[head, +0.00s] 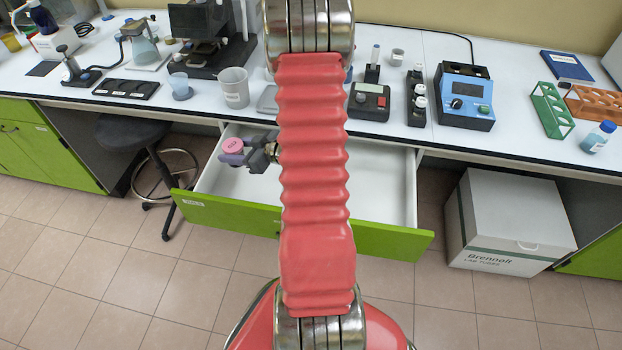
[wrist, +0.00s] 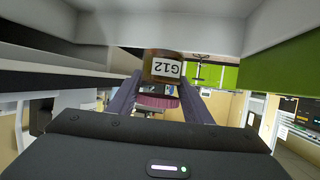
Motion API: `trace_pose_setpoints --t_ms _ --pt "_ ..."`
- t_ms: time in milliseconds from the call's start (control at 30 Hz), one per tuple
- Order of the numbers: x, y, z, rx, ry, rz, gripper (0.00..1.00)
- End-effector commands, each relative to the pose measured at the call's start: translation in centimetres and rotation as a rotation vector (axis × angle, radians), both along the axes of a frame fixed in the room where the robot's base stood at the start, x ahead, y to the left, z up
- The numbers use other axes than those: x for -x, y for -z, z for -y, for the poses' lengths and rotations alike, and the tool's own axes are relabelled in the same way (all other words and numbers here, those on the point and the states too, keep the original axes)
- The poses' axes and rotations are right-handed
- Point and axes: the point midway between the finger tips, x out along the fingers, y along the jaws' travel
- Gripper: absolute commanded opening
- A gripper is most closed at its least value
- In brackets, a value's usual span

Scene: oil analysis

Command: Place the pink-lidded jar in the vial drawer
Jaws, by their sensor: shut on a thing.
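The pink-lidded jar (head: 233,146) is between the fingers of my gripper (head: 236,154), over the left part of the open vial drawer in the head view. Its pink lid faces up. In the wrist view the jar (wrist: 164,68) shows amber glass and a white label reading "G12", with my gripper (wrist: 158,90) shut on it. The drawer (head: 380,184) is pulled out, with a white inside and a green front. My red arm hides its middle. I cannot tell whether the jar touches the drawer floor.
A stool (head: 135,138) stands left of the drawer. A white box (head: 508,222) stands on the floor to the right.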

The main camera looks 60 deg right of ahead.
Motion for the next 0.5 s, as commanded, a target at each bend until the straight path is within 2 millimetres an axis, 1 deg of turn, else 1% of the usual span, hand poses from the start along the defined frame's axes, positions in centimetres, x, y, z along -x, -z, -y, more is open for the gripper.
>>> trace_pose_setpoints --t_ms 33,133,500 --pt "0.6 0.22 0.41 -0.001 0.0 0.001 0.19" --pt "1.24 0.52 0.65 0.0 -0.005 0.001 0.19" --pt "1.33 0.65 0.65 0.0 -0.008 0.001 0.19"
